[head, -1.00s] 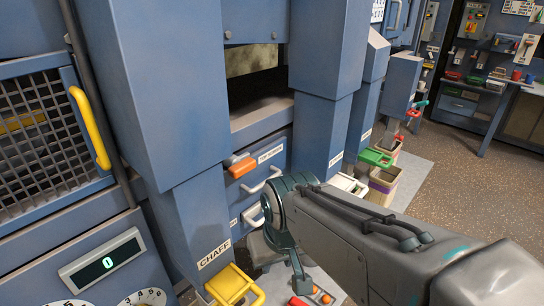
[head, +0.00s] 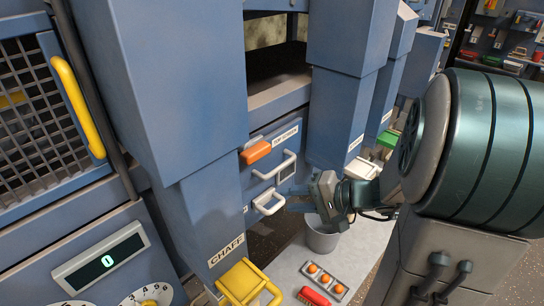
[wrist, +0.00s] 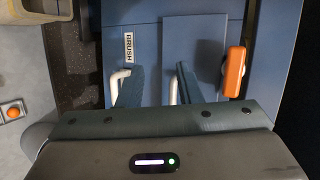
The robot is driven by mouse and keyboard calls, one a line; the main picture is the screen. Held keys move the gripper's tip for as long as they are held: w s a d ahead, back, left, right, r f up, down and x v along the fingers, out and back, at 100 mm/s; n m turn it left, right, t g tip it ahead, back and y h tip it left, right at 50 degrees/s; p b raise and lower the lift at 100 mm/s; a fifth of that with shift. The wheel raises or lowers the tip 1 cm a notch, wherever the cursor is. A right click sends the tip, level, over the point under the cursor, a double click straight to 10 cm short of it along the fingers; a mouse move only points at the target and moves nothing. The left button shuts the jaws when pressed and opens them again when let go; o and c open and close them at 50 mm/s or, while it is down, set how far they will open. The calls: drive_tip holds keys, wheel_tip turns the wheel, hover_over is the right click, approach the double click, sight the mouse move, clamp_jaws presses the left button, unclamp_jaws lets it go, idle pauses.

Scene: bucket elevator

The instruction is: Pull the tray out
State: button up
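A blue front (head: 265,165) carries two white bar handles, an upper one (head: 278,166) and a lower one (head: 269,202). It stands under a dark opening, and an orange latch (head: 256,152) sits at its upper left. I cannot tell which part is the tray. My gripper (head: 295,198) is just in front of the handles. In the wrist view its two fingers (wrist: 157,75) are apart. The upper handle (wrist: 173,88) shows between them, close to the right finger; the lower handle (wrist: 118,80) shows outside the left finger. Contact cannot be told.
A grey bucket (head: 321,236) stands on the floor below my gripper. A yellow-handled bin (head: 243,282) is under the chute marked CHAFF. A tray with orange balls (head: 325,282) and a red brush (head: 313,297) lie on the pale mat. Blue columns flank the front.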

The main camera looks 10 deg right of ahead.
sight(281, 165)
drive_tip(key=w+d+m+t+h, duration=0.2)
drive_tip(key=w+d+m+t, duration=0.1)
drive_tip(key=w+d+t, duration=0.4)
drive_tip(key=shift+g, duration=0.7)
drive_tip(key=x, duration=0.4)
drive_tip(key=p+x, duration=0.1)
drive_tip(key=x, duration=0.2)
drive_tip(key=f+x, duration=0.1)
drive_tip(key=x, duration=0.3)
drive_tip(key=shift+a+p, duration=0.3)
clamp_jaws()
drive_tip(key=shift+a, duration=0.1)
